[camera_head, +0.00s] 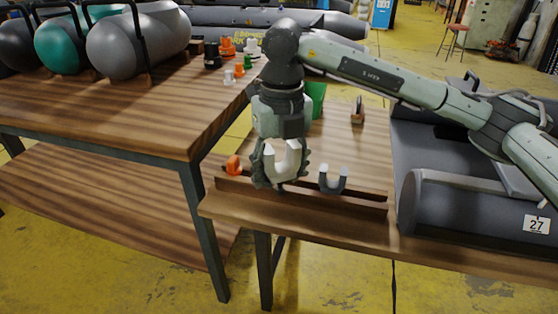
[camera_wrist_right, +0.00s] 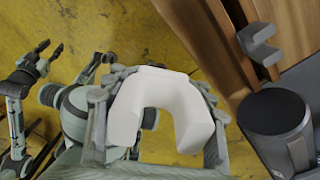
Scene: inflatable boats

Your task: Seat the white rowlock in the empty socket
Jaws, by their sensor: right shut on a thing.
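The white rowlock (camera_head: 282,158) is a thick U shape, held with its opening up in the head view. My right gripper (camera_head: 279,172) is shut on it, over the left part of the wooden rack (camera_head: 355,203). The rowlock also fills the middle of the right wrist view (camera_wrist_right: 160,103). Whether its underside touches the rack I cannot tell. A grey rowlock (camera_head: 333,181) stands on the rack to the right, and an orange piece (camera_head: 234,165) to the left. The empty socket is not visible. My left gripper (camera_wrist_right: 50,51) shows open and empty in the right wrist view.
A dark grey inflatable boat (camera_head: 470,213) marked 27 lies close on the right. A green container (camera_head: 314,98) stands behind my right gripper. A larger wooden table (camera_head: 110,110) at left carries boat tubes and small orange, white and black fittings. The bench's right rear is mostly clear.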

